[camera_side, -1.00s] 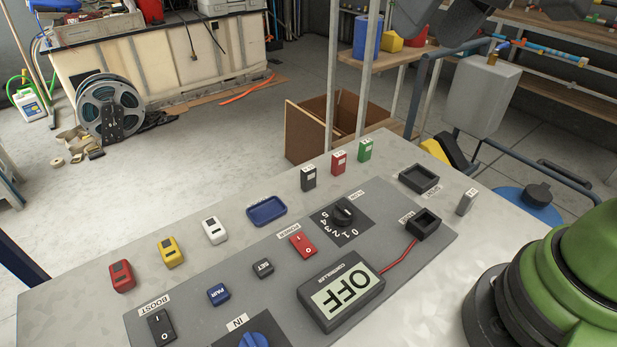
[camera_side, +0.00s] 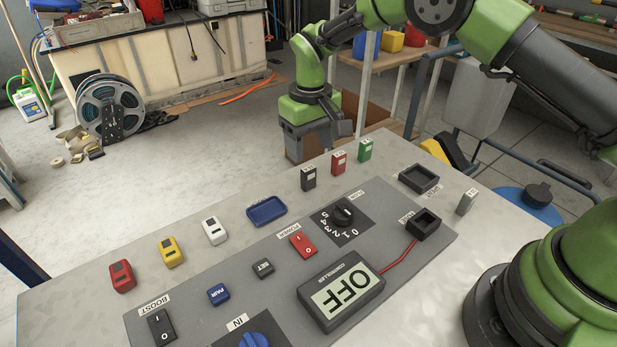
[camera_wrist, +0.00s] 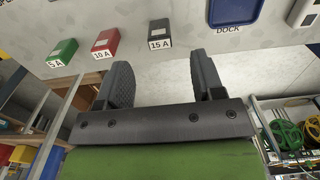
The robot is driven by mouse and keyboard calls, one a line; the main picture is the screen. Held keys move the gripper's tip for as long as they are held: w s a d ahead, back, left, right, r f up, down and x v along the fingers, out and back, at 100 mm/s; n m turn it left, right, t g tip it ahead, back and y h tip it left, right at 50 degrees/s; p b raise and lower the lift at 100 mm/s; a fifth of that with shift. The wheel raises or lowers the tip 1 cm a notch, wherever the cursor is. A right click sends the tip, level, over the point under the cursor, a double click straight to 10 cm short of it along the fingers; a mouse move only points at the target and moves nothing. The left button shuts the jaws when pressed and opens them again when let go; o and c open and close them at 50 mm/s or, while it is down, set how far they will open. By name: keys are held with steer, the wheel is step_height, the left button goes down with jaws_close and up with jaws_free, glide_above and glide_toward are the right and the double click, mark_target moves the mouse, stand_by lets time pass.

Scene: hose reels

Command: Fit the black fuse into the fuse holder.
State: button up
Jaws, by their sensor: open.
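The black fuse (camera_side: 309,178) stands upright at the back edge of the grey panel top. In the wrist view the black fuse (camera_wrist: 160,34) shows just beyond my fingertips, beside a "15 A" label. My gripper (camera_side: 322,142) is open and empty, above and behind the black fuse, with a gap between them. In the wrist view its two fingers (camera_wrist: 163,78) are spread apart. The fuse holder (camera_side: 423,223) is a black open box with a red wire, at the right of the control panel. The holder is not in the wrist view.
A red fuse (camera_side: 338,163) and a green fuse (camera_side: 365,149) stand in line with the black one. A black tray (camera_side: 419,178) and a small grey block (camera_side: 467,202) are near the holder. A rotary knob (camera_side: 344,212) stands up in front of the fuses. A blue tray (camera_side: 266,210) lies left.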

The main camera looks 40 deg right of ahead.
mark_target(310, 169)
step_height(310, 169, down, 7)
steer(key=shift+w+d+f, duration=0.1)
steer(key=shift+w+f, duration=0.05)
steer(key=shift+f, duration=0.05)
steer(key=c, duration=1)
